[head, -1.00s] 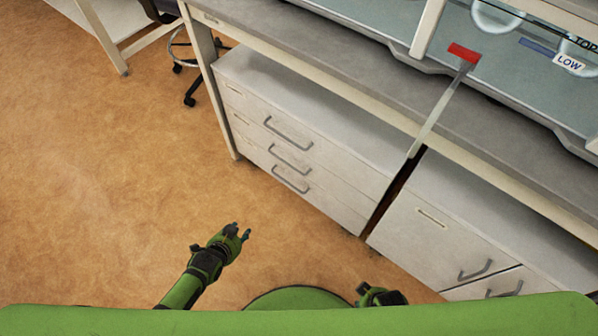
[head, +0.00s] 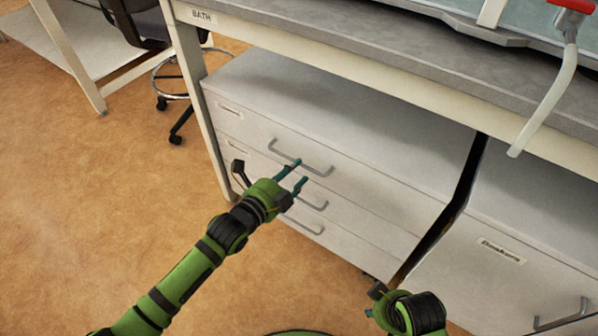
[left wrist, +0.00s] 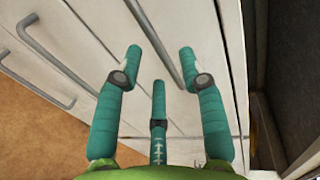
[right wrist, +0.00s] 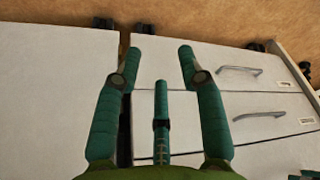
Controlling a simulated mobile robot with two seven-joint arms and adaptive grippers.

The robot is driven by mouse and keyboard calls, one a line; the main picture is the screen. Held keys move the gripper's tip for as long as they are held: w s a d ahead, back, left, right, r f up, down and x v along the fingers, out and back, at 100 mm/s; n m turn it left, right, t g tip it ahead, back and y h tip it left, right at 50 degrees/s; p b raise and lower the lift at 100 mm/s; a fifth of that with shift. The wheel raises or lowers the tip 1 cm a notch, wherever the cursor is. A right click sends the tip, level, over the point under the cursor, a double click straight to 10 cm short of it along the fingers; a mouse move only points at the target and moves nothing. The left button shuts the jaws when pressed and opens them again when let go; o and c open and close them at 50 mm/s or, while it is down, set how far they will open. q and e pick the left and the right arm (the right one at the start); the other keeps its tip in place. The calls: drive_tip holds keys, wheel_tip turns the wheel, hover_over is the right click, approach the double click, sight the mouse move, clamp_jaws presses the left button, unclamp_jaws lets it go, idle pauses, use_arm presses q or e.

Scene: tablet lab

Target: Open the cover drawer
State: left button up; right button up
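A grey-white drawer unit under the bench has three stacked drawers with grey bar handles, all closed. The top drawer (head: 370,185) carries a small label too blurred to read, so I cannot tell which is the cover drawer. My left gripper (head: 300,172) is open at the top drawer's handle (head: 270,147). In the left wrist view the handle (left wrist: 166,42) lies between the spread teal fingers (left wrist: 160,58), not clamped; whether they touch is unclear. My right gripper (head: 373,301) is low, near the unit's right end. The right wrist view shows its fingers (right wrist: 159,62) open and empty.
A cabinet labelled Beakers (head: 500,250) stands right of a dark gap (head: 455,205). The bench edge (head: 400,85) overhangs the drawers. A red-topped pale hose (head: 550,100) hangs at right. A bench leg (head: 195,90) and chair stand left; floor (head: 80,200) is open.

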use_arm(q)
drive_tip(key=shift+b+x, duration=0.3)
drive_tip(key=shift+x, duration=1.2)
use_arm(e)
drive_tip(key=shift+w+v, duration=0.2)
drive_tip(key=shift+v, duration=0.95)
drive_tip(key=shift+r, duration=0.1)
use_arm(q)
clamp_jaws()
drive_tip(key=shift+s+a, duration=0.1)
